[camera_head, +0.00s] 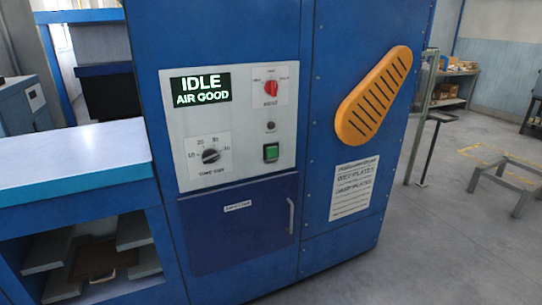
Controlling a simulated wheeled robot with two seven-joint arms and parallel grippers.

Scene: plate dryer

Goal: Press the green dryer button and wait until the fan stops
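The blue dryer cabinet (345,235) stands in the middle of the head view. Its light grey control panel (240,130) faces me. The green button (271,152) is square, in a dark frame, at the lower right of the panel. The display (201,89) reads "IDLE" and "AIR GOOD" in pale letters on black. A red selector knob (271,88) is at the upper right, and a black timer dial (210,156) with numbers around it is at the lower left. No fan is visible. Neither of my grippers is in view, and nothing touches the button.
A yellow slotted cover (374,96) sticks out on the cabinet's right part. A door with a handle (291,216) is below the panel. A blue bench (70,160) with a pale top and open shelves stands at left. Grey floor (440,245) lies open at right.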

